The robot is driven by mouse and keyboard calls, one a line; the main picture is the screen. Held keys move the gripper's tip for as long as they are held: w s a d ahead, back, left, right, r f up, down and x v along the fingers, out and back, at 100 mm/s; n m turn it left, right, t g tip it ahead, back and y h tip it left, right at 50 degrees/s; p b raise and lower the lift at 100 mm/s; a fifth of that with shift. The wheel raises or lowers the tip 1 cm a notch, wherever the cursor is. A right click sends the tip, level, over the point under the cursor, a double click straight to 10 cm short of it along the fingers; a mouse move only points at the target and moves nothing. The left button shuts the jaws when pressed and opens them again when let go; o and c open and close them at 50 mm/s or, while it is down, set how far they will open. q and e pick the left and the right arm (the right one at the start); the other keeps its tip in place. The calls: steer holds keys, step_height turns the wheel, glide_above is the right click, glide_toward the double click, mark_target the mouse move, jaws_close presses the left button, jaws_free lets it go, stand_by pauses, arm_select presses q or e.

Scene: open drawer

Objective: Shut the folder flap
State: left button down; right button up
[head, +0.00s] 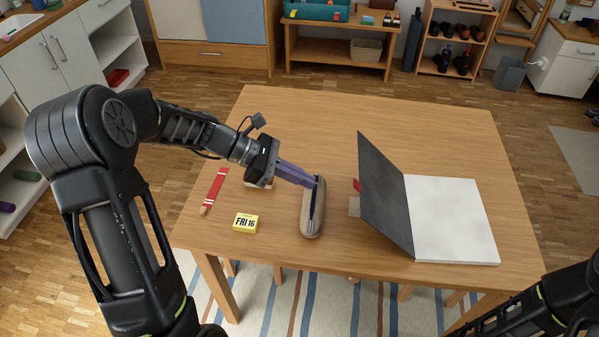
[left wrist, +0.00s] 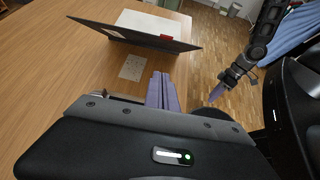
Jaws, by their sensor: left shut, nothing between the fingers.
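The folder lies on the table with its dark grey flap (head: 382,200) standing up steeply and leaning left. The white inside (head: 450,220) lies flat to the right of the flap. A red tab shows at the flap's left side. In the left wrist view the flap (left wrist: 125,35) is a dark panel beyond my fingers. My left gripper (head: 316,183) has purple fingers, shut and empty, left of the flap and apart from it. They overlap the top of the pencil case in the picture. My right gripper (left wrist: 217,92) shows small in the left wrist view; its opening is unclear.
A grey-brown pencil case (head: 312,220) lies between my left gripper and the table's near edge. A yellow "FRI 16" block (head: 245,223) and a red strip (head: 216,188) lie further left. A pale card (head: 354,206) lies beside the flap. The table's far part is clear.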

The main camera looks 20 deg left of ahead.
arm_select(q)
steer(key=w+d+p, duration=0.2)
steer(key=d, duration=0.6)
steer(key=shift+w+f, duration=0.3)
steer(key=shift+w, duration=0.05)
steer(key=shift+d+r, duration=0.1)
steer(key=shift+d, duration=0.05)
